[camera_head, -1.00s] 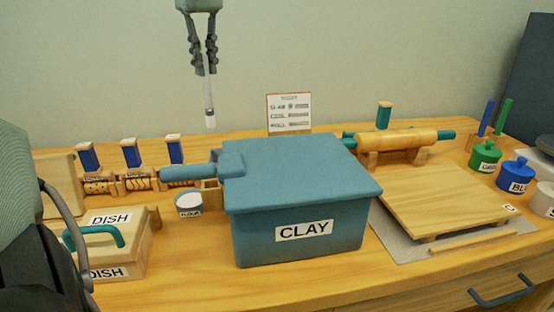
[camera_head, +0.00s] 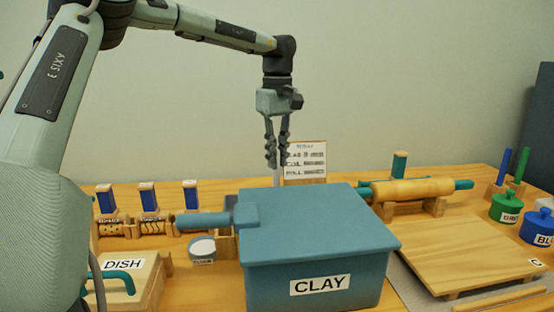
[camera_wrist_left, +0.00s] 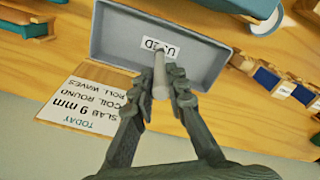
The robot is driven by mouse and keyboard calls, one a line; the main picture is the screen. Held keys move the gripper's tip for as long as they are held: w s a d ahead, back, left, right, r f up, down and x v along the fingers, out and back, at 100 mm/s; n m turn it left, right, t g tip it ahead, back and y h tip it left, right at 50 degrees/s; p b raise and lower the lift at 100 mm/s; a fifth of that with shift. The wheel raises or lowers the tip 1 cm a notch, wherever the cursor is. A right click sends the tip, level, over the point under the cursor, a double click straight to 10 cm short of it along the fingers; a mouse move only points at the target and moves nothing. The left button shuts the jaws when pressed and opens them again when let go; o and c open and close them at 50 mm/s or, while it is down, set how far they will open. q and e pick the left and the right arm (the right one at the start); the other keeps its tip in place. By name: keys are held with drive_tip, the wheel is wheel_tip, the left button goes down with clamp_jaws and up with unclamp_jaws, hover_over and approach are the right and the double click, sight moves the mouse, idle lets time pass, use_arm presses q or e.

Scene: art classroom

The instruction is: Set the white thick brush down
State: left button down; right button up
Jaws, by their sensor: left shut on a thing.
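My left gripper (camera_head: 277,163) is shut on the white thick brush (camera_head: 276,178), which hangs about upright below the fingers. In the head view the brush's lower end is hidden behind the blue clay box (camera_head: 315,249). The left wrist view shows the white brush (camera_wrist_left: 160,77) between the fingertips (camera_wrist_left: 160,98), seen nearly end-on. Its far end overlaps a grey open tray (camera_wrist_left: 113,42) with a partly covered label that seems to read USED. I cannot tell whether the brush touches the tray. My right gripper is not in view.
A printed card (camera_head: 305,172) stands close to the right of the left gripper. The clay box stands in front. A rolling pin (camera_head: 412,189) and a wooden board (camera_head: 459,255) are to the right. A dish box (camera_head: 130,278) and patterned rollers (camera_head: 150,227) are to the left.

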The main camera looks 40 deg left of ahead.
use_arm(q)
drive_tip(key=shift+f, duration=0.45)
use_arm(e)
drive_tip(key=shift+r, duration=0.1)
use_arm(q)
drive_tip(key=shift+f, duration=0.15)
drive_tip(key=c, duration=1.5)
unclamp_jaws()
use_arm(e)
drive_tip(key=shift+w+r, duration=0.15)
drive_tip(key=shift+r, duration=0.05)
use_arm(q)
wheel_tip(320, 180, up, 12)
drive_tip(key=shift+f+p, duration=0.25)
drive_tip(key=shift+p, duration=0.25)
drive_tip(key=shift+r, duration=0.4)
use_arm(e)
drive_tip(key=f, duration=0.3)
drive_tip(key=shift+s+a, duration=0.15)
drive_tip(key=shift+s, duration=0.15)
